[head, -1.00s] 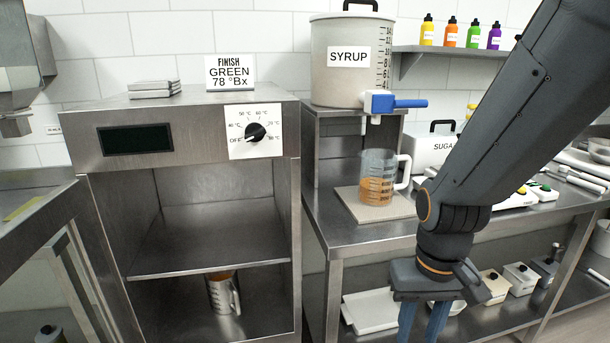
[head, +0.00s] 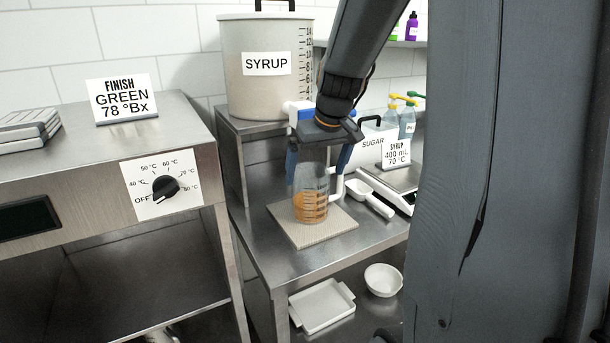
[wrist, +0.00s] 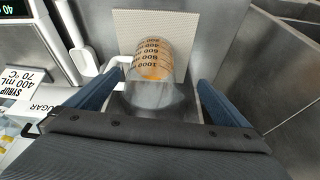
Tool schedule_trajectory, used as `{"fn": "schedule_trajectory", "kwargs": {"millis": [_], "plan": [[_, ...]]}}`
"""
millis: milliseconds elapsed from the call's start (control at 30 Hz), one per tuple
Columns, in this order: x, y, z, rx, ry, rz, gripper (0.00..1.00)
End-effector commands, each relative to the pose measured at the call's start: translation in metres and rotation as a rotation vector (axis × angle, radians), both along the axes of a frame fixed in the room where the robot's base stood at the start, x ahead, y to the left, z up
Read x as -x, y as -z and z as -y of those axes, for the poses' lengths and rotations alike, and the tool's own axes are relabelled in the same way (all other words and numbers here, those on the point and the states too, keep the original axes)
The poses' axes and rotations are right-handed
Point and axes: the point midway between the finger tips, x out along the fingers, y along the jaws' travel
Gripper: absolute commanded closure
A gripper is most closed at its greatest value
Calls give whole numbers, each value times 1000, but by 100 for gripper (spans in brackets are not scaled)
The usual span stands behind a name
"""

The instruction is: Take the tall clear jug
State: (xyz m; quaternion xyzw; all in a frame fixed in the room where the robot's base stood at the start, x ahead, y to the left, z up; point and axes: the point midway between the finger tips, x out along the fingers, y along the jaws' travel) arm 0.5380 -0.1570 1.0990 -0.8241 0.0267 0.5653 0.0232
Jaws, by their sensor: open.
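The tall clear jug (head: 310,200) stands upright on a square beige mat (head: 290,234) under the syrup tank's tap. Amber liquid fills its lower part, and dark volume marks run up its side. In the wrist view the jug (wrist: 152,62) is seen from above, its white handle on the left. My gripper (head: 318,165) is open and points down, with one blue finger on each side of the jug's upper part. In the wrist view the fingers of my gripper (wrist: 150,100) are apart, with visible room between the right finger and the jug. I cannot tell whether either finger touches it.
The syrup tank (head: 262,95) stands on a raised shelf behind the jug. A white scoop (head: 370,198), a sugar bin (head: 372,132) and a scale (head: 402,180) lie to the right. A steel cabinet with a dial (head: 164,188) is at the left. A white tray (head: 322,306) is below.

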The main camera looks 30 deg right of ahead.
Motion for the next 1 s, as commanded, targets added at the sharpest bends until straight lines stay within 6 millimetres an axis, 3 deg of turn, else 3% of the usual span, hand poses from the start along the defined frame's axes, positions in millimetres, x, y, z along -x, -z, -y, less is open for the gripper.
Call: {"fn": "schedule_trajectory", "kwargs": {"millis": [67,167,467,767,1000], "plan": [[-5,-12,11,6,3,16,0],[-11,-9,15,9,1,22,0],[-28,32,9,8,-10,20,0],[-35,48,10,9,-8,22,0],[-45,76,13,8,-7,20,0]]}}
